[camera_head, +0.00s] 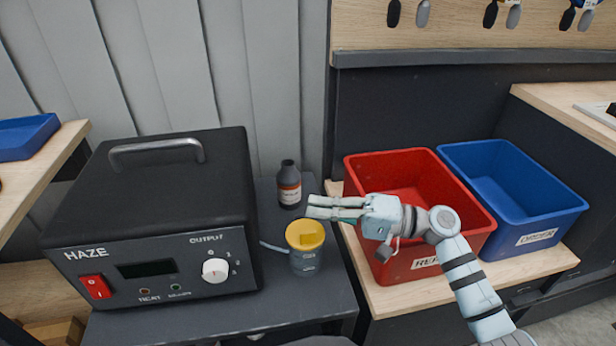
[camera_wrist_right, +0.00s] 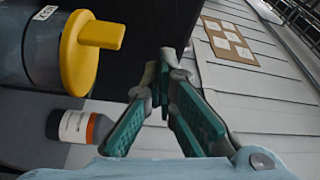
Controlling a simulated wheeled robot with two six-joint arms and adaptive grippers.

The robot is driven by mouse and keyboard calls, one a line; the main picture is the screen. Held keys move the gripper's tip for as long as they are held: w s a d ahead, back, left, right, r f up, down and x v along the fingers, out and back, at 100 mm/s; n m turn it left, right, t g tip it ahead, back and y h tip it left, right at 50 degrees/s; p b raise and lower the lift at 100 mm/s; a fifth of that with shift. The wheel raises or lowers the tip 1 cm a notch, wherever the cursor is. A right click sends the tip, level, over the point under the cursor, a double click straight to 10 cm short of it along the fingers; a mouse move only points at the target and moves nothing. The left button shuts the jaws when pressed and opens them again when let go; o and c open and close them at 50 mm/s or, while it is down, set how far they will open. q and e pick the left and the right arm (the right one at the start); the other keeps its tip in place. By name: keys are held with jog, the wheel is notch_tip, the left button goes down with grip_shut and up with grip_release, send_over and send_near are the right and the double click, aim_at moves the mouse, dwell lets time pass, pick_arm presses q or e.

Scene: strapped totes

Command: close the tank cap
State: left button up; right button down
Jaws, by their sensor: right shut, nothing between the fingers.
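The tank (camera_head: 305,262) is a grey cylinder with a yellow cap (camera_head: 305,234) on its top, standing on the dark table right of the haze machine. In the right wrist view the cap (camera_wrist_right: 80,52) shows its raised grip tab, at the upper left beside the fingers. My right gripper (camera_head: 312,207) is shut and empty, behind and a little above the cap in the head view, apart from it. In the wrist view its green-padded fingers (camera_wrist_right: 163,85) meet at the tips. I cannot tell from here how firmly the cap sits. My left gripper is not in view.
The black haze machine (camera_head: 150,220) stands left of the tank, with a hose between them. A dark bottle (camera_head: 289,185) stands just behind the tank. A red bin (camera_head: 470,230) and a blue bin (camera_head: 560,217) are at the right, under my right arm and beyond.

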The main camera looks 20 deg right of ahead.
jog(key=v, duration=1.2)
